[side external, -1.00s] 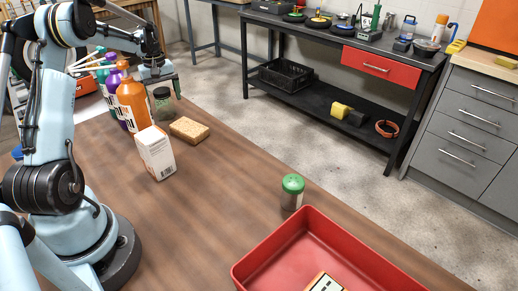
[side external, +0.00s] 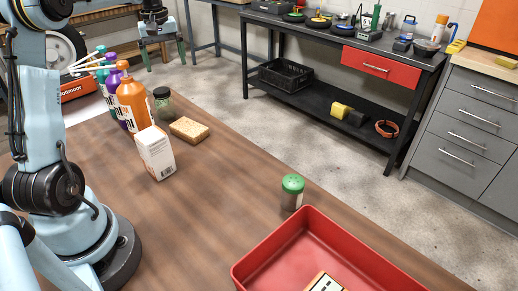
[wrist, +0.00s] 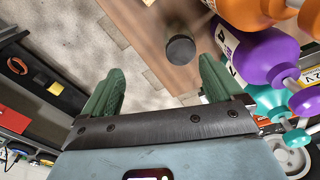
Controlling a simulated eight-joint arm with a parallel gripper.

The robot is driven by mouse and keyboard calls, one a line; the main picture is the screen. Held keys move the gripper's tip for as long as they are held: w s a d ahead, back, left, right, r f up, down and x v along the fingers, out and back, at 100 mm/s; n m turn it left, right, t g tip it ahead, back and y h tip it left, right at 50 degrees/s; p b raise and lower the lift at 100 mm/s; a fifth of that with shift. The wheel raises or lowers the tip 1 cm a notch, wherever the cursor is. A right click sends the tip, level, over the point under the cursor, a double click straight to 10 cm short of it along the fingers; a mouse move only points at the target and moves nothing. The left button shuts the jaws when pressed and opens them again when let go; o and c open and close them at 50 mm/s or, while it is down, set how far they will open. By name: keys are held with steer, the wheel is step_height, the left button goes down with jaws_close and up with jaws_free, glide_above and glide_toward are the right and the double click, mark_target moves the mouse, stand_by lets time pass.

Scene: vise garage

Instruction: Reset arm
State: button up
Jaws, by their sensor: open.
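My gripper (side external: 162,52) is raised at the top of the side external view, above and behind the bottles. Its two green fingers (wrist: 156,88) are spread apart and empty in the wrist view. A glass jar with a dark lid (side external: 163,102) stands upright on the table below, apart from the fingers. Its dark lid (wrist: 180,50) shows between and beyond the fingertips in the wrist view.
An orange bottle (side external: 132,103), a purple bottle (wrist: 258,57) and a teal bottle (side external: 103,76) stand close by. A white box (side external: 156,153), a sponge (side external: 189,129), a green-lidded shaker (side external: 292,191) and a red tray (side external: 262,250) are on the table (side external: 215,205). The table's middle is clear.

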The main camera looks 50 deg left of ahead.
steer(key=d+r+m+t, duration=0.25)
steer(key=d+m, duration=0.45)
steer(key=d, duration=1.2)
steer(key=s+d+f+m+t, duration=0.2)
steer(key=s+d+f+m, duration=0.1)
steer(key=d, duration=0.3)
steer(key=s+d+f+m+t, duration=0.2)
steer(key=s+d+f+m, duration=0.1)
steer(key=d, duration=0.4)
steer(key=shift+s+m+h, duration=0.3)
steer(key=shift+s+m, duration=0.1)
steer(key=shift+s, duration=0.5)
